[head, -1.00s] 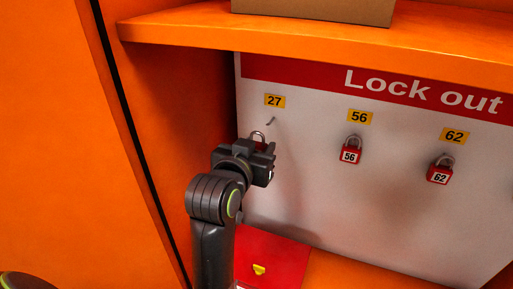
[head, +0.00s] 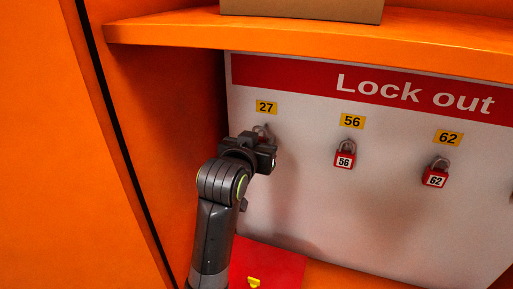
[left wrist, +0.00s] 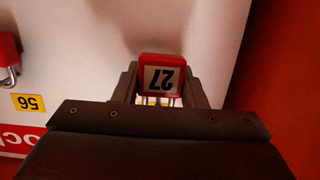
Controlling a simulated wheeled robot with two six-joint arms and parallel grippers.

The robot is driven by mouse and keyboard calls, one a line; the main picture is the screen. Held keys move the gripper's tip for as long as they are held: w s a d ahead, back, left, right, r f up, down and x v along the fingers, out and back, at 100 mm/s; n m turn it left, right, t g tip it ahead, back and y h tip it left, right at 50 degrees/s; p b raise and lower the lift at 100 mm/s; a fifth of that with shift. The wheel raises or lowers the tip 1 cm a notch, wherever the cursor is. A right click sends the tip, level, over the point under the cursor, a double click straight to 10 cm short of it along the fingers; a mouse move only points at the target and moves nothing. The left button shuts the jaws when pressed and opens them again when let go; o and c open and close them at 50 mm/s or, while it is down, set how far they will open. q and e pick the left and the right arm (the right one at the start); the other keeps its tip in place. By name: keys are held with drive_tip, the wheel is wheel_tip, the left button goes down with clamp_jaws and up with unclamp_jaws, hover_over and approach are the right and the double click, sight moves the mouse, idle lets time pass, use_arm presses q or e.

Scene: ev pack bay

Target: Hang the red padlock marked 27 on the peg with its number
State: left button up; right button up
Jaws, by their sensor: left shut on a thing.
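The red padlock marked 27 shows in the left wrist view (left wrist: 163,77), held between the fingers of my left gripper (left wrist: 160,95), its number upside down there. In the head view my left gripper (head: 264,153) is at the board, just below the yellow 27 label (head: 266,107), and hides most of the padlock. Only the grey shackle (head: 260,130) shows above the gripper. The peg under the 27 label is at or behind the shackle. I cannot tell whether the shackle is around it. My right gripper is not in view.
The white lock out board (head: 400,215) also carries red padlocks 56 (head: 344,161) and 62 (head: 434,178) on their pegs. An orange shelf (head: 310,35) with a cardboard box (head: 300,8) overhangs the board. A red case (head: 268,262) lies below. The orange side wall is close on the left.

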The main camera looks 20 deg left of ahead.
use_arm(q)
drive_tip(key=shift+w+f, duration=0.15)
drive_tip(key=shift+w, duration=0.8)
drive_tip(key=shift+f, duration=0.1)
drive_tip(key=shift+f, duration=0.1)
drive_tip(key=o, duration=0.8)
drive_tip(key=shift+c, duration=0.2)
drive_tip(key=o, duration=0.3)
drive_tip(key=shift+a, duration=0.4)
drive_tip(key=shift+d, duration=0.1)
drive_tip(key=shift+d, duration=0.1)
